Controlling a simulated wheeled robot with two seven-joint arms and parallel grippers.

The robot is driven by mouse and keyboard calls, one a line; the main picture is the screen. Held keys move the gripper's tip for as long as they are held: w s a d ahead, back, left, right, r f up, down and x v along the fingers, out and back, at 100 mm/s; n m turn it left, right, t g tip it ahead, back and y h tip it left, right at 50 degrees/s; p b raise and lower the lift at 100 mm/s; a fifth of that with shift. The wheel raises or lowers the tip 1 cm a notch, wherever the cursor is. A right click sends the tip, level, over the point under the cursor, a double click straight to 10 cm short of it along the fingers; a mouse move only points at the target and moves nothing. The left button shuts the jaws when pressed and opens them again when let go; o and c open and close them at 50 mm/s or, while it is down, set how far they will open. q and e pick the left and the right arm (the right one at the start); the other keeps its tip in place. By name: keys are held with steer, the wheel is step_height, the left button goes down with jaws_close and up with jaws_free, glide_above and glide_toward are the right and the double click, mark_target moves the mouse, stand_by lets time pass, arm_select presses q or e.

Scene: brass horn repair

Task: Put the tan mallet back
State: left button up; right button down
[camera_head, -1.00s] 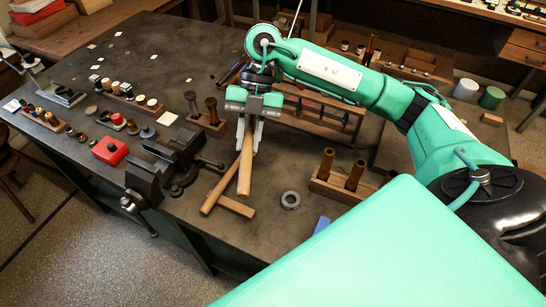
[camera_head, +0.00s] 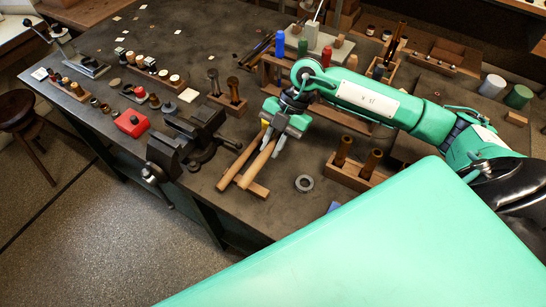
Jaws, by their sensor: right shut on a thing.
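My right gripper (camera_head: 277,149) reaches over the bench from the right and is shut on the tan mallet. The mallet's wooden handle (camera_head: 259,166) slants down and left from the fingers, its free end close above or on a small wooden rest (camera_head: 255,189); I cannot tell if it touches. The mallet's head is hidden by the gripper. A second wooden handle (camera_head: 236,167) lies just left of it, nearly parallel, its lower end at the same rest. My left gripper is not in view.
A dark vise (camera_head: 190,140) stands left of the handles. A grey ring (camera_head: 304,183) and a wooden block with two brown posts (camera_head: 355,172) are to the right. A wooden rack (camera_head: 270,76) stands behind the gripper. Bare bench top shows in front of the ring.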

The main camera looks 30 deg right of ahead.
step_height(320, 180, down, 8)
steer(key=shift+r+p, duration=0.1)
steer(key=shift+p, duration=0.5)
steer(key=c, duration=1.3)
jaws_free()
steer(key=b+v, duration=0.3)
steer(key=v, duration=0.9)
steer(key=shift+b, duration=0.3)
